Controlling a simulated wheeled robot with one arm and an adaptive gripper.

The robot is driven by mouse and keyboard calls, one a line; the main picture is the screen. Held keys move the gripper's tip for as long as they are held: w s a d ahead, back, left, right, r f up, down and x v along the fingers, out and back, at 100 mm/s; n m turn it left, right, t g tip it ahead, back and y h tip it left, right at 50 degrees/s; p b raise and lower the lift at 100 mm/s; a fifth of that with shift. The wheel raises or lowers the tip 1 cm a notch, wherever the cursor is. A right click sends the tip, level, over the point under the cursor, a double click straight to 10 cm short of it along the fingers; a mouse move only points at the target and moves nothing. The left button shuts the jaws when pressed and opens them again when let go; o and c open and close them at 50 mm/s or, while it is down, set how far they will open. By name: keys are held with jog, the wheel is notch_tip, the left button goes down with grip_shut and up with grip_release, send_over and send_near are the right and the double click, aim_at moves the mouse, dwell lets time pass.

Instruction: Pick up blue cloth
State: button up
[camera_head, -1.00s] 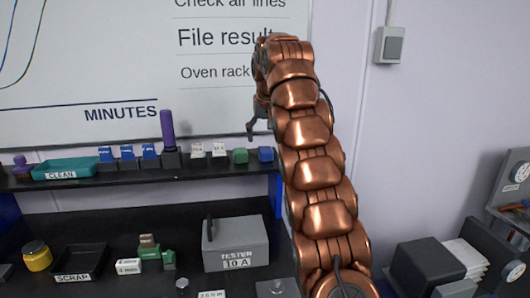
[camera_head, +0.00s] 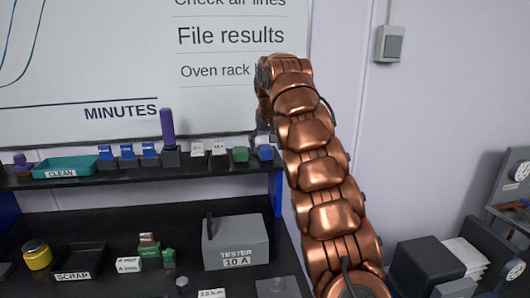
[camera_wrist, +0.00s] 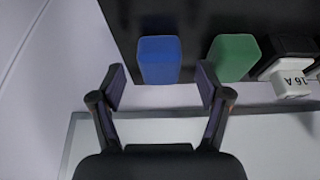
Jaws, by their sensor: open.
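A small blue block-shaped item (camera_head: 265,153), possibly the blue cloth, sits at the right end of the black shelf in the head view. It also shows in the wrist view (camera_wrist: 159,60), upper middle. My gripper (camera_wrist: 160,84) is open and empty, with its two fingers on either side of the blue item's near edge in the picture. I cannot tell how far the fingertips are from it. In the head view my gripper is small and mostly hidden by my arm, just above the blue item.
A green block (camera_wrist: 234,58) sits close to the right of the blue item in the wrist view. White-topped blocks (camera_head: 219,149), a purple cylinder (camera_head: 168,128), several blue pieces and a teal CLEAN tray (camera_head: 85,162) line the shelf. The grey tester (camera_head: 235,240) stands below. The whiteboard is behind.

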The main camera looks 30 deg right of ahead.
jog(key=shift+x, duration=1.15)
jog(key=c, duration=1)
